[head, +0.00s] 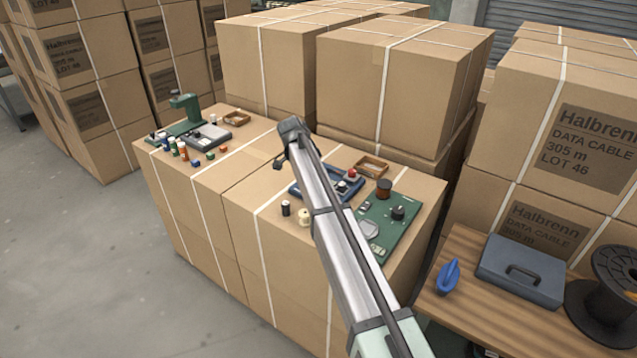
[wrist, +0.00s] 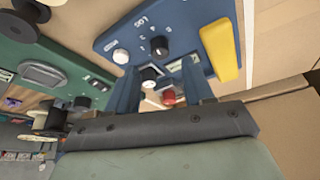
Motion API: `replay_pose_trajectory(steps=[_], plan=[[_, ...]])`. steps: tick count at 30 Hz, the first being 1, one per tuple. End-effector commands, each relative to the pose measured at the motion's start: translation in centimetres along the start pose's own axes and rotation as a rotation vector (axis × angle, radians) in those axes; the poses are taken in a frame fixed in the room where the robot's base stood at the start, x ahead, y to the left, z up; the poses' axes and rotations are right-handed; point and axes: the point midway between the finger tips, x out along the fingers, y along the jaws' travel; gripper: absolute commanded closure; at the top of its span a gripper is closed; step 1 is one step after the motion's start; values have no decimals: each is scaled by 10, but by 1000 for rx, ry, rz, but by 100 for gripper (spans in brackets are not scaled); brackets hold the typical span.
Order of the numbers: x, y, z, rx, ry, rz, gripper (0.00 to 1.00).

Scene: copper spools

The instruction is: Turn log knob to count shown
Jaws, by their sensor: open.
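The blue panel (wrist: 185,22) carries a LOG label (wrist: 140,21) beside a black knob (wrist: 160,46) with small marks around it. A white knob (wrist: 121,56) sits next to it. In the head view the blue panel (head: 300,187) is partly hidden behind my arm. My gripper (wrist: 160,75) is open, its two fingers apart, with nothing clearly held. A white-and-black round part (wrist: 149,73) and a red part (wrist: 168,97) show between the fingers. The black knob lies beyond the fingertips, apart from them. No count is readable.
A yellow block (wrist: 220,50) lies on the panel's right. A green panel (head: 385,235) with a black knob (head: 398,213) stands right of my arm. Stacked cartons (head: 405,70) rise behind. The left carton top holds a green device (head: 185,105).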

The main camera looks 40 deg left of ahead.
Motion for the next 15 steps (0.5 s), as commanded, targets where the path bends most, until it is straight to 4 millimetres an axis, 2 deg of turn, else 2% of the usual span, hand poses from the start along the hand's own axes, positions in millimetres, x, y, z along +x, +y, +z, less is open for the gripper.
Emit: replay_pose_trajectory(steps=[1,6,15], plan=[[-12,0,0,0,1,-2,48],[-44,-1,0,-1,1,-2,48],[-81,0,0,0,0,-1,48]])
